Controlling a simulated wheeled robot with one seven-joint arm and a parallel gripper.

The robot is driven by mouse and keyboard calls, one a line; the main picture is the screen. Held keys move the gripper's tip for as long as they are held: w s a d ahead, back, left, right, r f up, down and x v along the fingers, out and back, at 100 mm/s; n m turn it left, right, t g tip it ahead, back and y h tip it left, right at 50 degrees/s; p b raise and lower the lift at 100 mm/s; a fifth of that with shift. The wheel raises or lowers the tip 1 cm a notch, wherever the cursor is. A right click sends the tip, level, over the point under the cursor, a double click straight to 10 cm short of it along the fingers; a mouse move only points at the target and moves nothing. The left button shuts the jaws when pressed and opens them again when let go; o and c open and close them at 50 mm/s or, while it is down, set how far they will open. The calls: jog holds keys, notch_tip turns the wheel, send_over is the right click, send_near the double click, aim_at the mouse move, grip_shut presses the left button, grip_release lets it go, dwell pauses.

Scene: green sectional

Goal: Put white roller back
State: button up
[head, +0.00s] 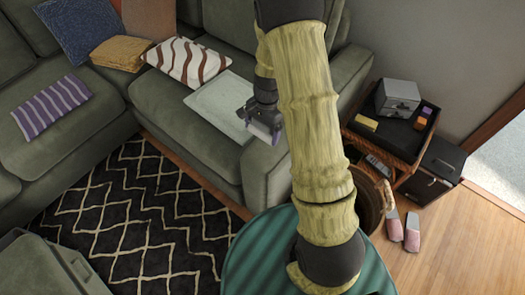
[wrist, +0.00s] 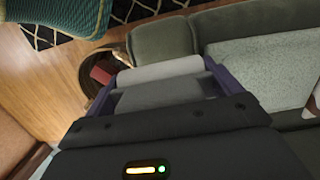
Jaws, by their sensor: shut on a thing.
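In the wrist view the white roller (wrist: 160,71) lies crosswise between the two purple fingers of my gripper (wrist: 162,85), which is shut on it. A grey surface shows just below the roller; I cannot tell whether it is part of it. In the head view my gripper (head: 264,131) hangs near the green sofa's front seat edge, by the pale speckled board (head: 222,104) lying on the seat.
A wicker tray table (head: 360,142) with a grey box (head: 398,97) stands right of the sofa, beside a black case (head: 432,170). A round basket (head: 371,207) and pink slippers (head: 404,231) are on the floor. A green striped round top (head: 250,255) is close in front.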

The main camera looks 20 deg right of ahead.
notch_tip(320, 180, down, 6)
jog(key=shift+r, duration=0.1)
jog(key=shift+f+b, duration=0.3)
jog(key=shift+f, duration=1.65)
jog(key=shift+f, duration=0.1)
jog(key=o, duration=1)
jog(key=r, duration=0.4)
jog(key=d+r, duration=0.1)
jog(key=r, duration=0.3)
jog(key=w+r, duration=0.1)
jog(key=r, duration=0.3)
jog(key=shift+d+r+p, duration=0.1)
jog(key=shift+d+p, duration=0.15)
jog(key=shift+p, duration=0.15)
